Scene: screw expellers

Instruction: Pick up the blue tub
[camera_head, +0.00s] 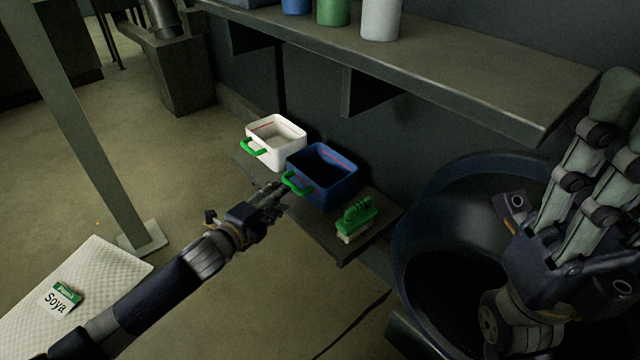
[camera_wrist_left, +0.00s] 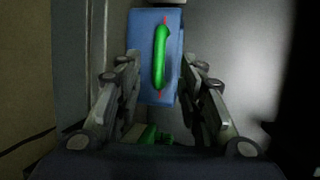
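The blue tub (camera_head: 334,184) is an open rectangular bin with a green handle (camera_head: 297,183) on its left side. It stands on a low shelf (camera_head: 345,248) between a white tub and a green brush. My left gripper (camera_head: 279,190) is close to the green handle in the head view. In the left wrist view the tub (camera_wrist_left: 172,88) and its upright-looking green handle (camera_wrist_left: 160,57) lie between the spread fingers of the left gripper (camera_wrist_left: 166,92). The fingers are open, and I see no clear contact. My right gripper (camera_head: 606,110) is at the right edge, empty, with its fingers pointing up.
The white tub (camera_head: 277,143) with a green handle stands just beyond the blue one. A green brush (camera_head: 357,219) lies on the near side. A large dark blue basin (camera_head: 418,215) is to the right. An upper shelf (camera_head: 440,72) overhangs behind. A metal post (camera_head: 75,120) stands at left.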

